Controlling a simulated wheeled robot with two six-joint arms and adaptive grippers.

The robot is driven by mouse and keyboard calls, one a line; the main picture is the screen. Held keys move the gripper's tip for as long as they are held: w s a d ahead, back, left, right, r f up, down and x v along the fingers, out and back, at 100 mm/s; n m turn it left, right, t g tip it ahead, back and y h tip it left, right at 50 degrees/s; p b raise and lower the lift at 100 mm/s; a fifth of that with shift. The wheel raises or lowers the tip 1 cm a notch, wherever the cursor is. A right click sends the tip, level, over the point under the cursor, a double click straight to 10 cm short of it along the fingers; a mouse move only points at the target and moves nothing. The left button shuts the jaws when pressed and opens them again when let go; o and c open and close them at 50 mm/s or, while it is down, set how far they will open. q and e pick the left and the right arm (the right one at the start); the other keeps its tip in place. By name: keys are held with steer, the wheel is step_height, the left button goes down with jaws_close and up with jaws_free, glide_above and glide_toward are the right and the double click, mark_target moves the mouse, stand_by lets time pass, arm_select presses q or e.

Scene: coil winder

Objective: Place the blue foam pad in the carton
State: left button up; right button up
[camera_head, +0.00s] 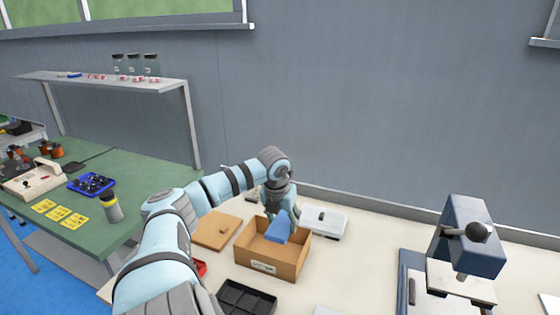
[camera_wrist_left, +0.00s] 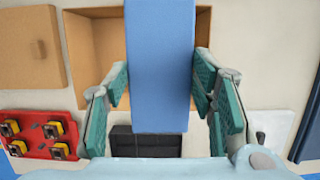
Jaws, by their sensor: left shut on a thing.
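The blue foam pad (camera_head: 278,229) is in my left gripper (camera_head: 283,214), over the open carton (camera_head: 270,266) in the head view. In the left wrist view the pad (camera_wrist_left: 160,65) sits between the two green-padded fingers of the gripper (camera_wrist_left: 160,95), which is shut on it. The carton (camera_wrist_left: 88,60) lies behind the pad in that view, its brown walls and floor showing on both sides. The pad hangs tilted at the carton's opening; whether it touches the carton floor is hidden. My right gripper is in neither view.
A wooden lid-like board (camera_head: 215,231) lies left of the carton. A black tray (camera_head: 246,298) and a red tray (camera_wrist_left: 42,135) with parts are near it. A white device (camera_head: 325,222) stands behind to the right, and a blue press (camera_head: 468,235) further right. Table between carton and press is clear.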

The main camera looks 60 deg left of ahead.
arm_select(q)
glide_above(283, 257)
steer(key=f, duration=0.8)
steer(key=shift+s+d+f, duration=0.2)
steer(key=shift+s+f, duration=0.1)
steer(key=shift+s, duration=0.05)
step_height(283, 257, down, 5)
steer(key=shift+r+b, duration=0.15)
steer(key=shift+b, duration=0.35)
steer(key=o, duration=0.4)
steer(key=shift+c, duration=0.2)
steer(key=o, duration=0.4)
